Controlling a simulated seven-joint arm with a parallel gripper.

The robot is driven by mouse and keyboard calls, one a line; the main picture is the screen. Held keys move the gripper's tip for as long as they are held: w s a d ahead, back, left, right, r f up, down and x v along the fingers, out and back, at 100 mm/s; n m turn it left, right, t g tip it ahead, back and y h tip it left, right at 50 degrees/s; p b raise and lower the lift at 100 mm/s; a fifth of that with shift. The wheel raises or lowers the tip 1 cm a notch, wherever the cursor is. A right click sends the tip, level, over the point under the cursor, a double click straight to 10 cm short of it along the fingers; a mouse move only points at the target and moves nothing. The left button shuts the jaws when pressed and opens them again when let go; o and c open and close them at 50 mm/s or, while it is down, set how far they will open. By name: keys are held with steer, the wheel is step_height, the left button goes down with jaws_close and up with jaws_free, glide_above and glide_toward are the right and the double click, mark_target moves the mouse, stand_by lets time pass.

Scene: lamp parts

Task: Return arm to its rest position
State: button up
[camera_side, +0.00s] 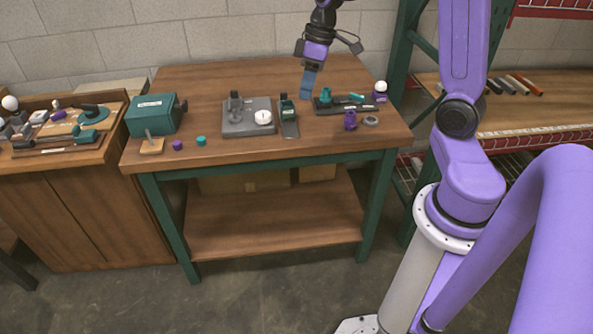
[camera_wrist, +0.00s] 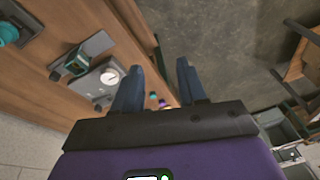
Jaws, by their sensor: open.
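My gripper (camera_side: 309,84) hangs above the back right part of the wooden table (camera_side: 215,75), fingers pointing down. In the wrist view its two blue-grey fingers (camera_wrist: 157,88) stand apart with nothing between them. Close to it in the side view is a dark tray (camera_side: 345,108) with teal parts. A small white ball on a purple base (camera_side: 380,91) stands at the tray's right. A grey fixture plate (camera_side: 247,118) with a white disc (camera_side: 263,117) sits mid-table. A dark and teal device (camera_side: 288,118) is beside it; it also shows in the wrist view (camera_wrist: 72,62).
A teal box (camera_side: 155,114) stands at the table's left, with small purple (camera_side: 177,145) and teal (camera_side: 201,141) pieces in front. A purple part (camera_side: 350,120) and a grey ring (camera_side: 371,121) lie at the right front. A shelf (camera_side: 540,112) stands behind my arm. The table's back left is clear.

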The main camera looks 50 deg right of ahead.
steer(key=s+a+n+g+h, duration=0.1)
steer(key=s+a+n, duration=0.4)
steer(key=s+a, duration=1.05)
steer(key=s+d+n, duration=0.1)
steer(key=s, duration=0.8)
steer(key=shift+s+d+f+n+h, duration=0.15)
steer(key=shift+d+f+n+h, duration=0.15)
steer(key=shift+n+h, duration=0.1)
